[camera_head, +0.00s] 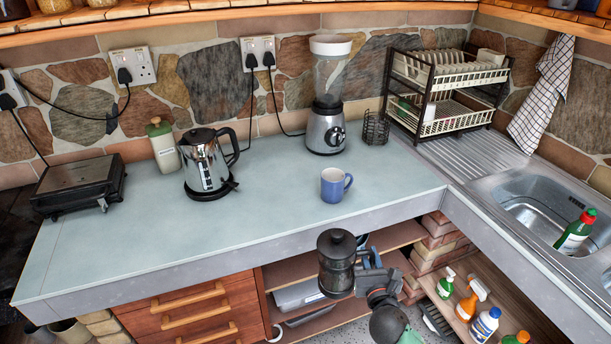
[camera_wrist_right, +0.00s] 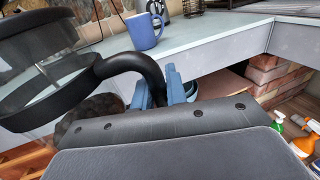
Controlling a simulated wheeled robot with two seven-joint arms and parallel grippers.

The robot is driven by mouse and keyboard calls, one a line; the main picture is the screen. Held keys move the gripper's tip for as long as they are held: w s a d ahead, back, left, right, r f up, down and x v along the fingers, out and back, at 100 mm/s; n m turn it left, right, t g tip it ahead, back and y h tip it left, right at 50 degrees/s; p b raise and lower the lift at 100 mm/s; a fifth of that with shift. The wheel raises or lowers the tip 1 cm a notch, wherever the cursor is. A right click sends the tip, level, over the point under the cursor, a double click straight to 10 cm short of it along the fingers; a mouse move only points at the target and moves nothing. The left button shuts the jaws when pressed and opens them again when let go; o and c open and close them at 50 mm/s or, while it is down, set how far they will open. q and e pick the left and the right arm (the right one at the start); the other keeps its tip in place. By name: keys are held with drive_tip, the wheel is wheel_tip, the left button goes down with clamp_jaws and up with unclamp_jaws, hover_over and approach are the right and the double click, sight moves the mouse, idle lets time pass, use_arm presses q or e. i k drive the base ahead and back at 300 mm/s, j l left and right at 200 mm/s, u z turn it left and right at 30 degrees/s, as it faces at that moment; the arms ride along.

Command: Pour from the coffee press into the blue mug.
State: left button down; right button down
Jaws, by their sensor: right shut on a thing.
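The coffee press (camera_head: 337,262) is dark with a black lid, and is held in the air in front of the counter's front edge. My right gripper (camera_head: 368,262) is shut on its handle, which also shows between the blue fingers in the right wrist view (camera_wrist_right: 160,88). The press (camera_wrist_right: 45,60) looks roughly upright in the head view. The blue mug (camera_head: 335,185) stands upright on the counter, beyond the press, with its handle to the right. It also shows in the right wrist view (camera_wrist_right: 145,32). My left gripper is not in view.
On the grey-blue counter (camera_head: 270,215) stand a kettle (camera_head: 205,165), a blender (camera_head: 327,100) and a black appliance (camera_head: 80,185). A dish rack (camera_head: 445,90) and a sink (camera_head: 550,205) are at the right. Open shelves with bottles lie below. The counter around the mug is clear.

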sight(332, 178)
drive_tip(key=l+u, duration=0.1)
drive_tip(key=u, duration=0.9)
drive_tip(key=k+l, duration=0.4)
drive_tip(key=l, duration=0.15)
drive_tip(key=k+l+u, duration=0.1)
drive_tip(key=k+l, duration=0.35)
drive_tip(key=l, duration=0.1)
